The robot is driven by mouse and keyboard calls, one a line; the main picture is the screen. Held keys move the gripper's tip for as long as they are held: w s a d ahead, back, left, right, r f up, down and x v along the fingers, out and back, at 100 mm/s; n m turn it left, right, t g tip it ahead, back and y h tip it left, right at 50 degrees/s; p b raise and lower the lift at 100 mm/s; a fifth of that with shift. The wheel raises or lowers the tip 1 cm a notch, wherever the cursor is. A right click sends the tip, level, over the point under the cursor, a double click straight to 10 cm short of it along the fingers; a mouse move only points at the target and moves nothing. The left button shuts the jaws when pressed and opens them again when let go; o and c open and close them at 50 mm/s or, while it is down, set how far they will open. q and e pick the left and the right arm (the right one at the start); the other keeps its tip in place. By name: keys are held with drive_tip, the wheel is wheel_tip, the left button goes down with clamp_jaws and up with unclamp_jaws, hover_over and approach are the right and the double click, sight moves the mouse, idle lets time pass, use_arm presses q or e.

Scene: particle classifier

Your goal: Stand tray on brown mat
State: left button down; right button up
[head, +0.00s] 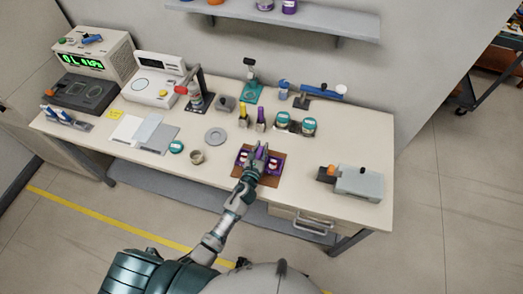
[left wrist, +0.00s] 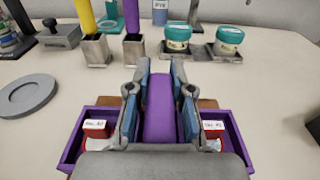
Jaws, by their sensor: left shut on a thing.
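The purple tray (head: 279,159) has a raised middle handle and is at the brown mat (head: 269,181) near the table's front edge. My left gripper (head: 258,154) is shut on the tray's handle. In the left wrist view the handle (left wrist: 160,108) stands between the two fingers (left wrist: 160,85), with a tray compartment on each side. Each compartment holds a small white-labelled red item (left wrist: 97,128). Brown mat edges (left wrist: 207,103) show behind the tray. I cannot tell whether the tray touches the mat. My right gripper is not in view.
A grey box device (head: 359,183) stands right. Bare tabletop separates it from the mat.

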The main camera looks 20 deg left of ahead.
use_arm(q)
drive_tip(key=shift+f, duration=0.65)
drive_tip(key=shift+r, duration=0.15)
drive_tip(key=c, duration=1)
unclamp_jaws()
drive_tip(key=shift+c, duration=0.2)
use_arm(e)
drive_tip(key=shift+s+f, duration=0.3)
use_arm(q)
drive_tip(key=shift+s, duration=0.15)
